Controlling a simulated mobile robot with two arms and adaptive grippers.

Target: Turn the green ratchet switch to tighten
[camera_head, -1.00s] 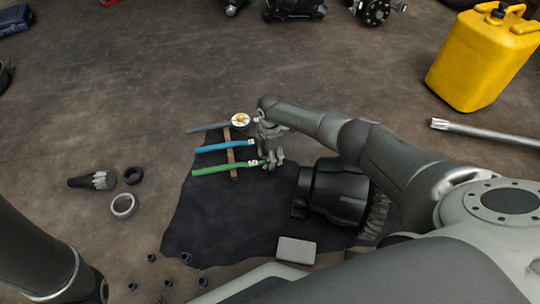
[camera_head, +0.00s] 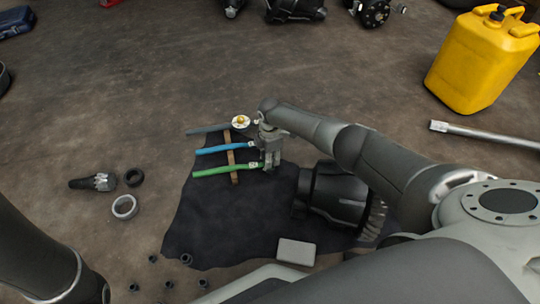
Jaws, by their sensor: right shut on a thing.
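The green-handled ratchet (camera_head: 222,171) lies lowest of three ratchets across a wooden strip (camera_head: 231,158) on a dark mat (camera_head: 225,225). Its head end is at the right, partly hidden by my right gripper (camera_head: 269,166). My right gripper points down and is shut on the head end of the green ratchet. The switch itself is too small and covered to make out. The blue-handled ratchet (camera_head: 220,148) lies just above, close to the gripper. A grey-handled ratchet (camera_head: 207,130) with a round white and yellow head lies topmost. My left gripper is out of view.
A black motor-like part (camera_head: 335,195) lies right of the gripper, under my right arm. A small grey box (camera_head: 296,251) sits at the mat's lower edge. Rings and a dark splined part (camera_head: 93,182) lie left. A yellow canister (camera_head: 480,62) stands upper right.

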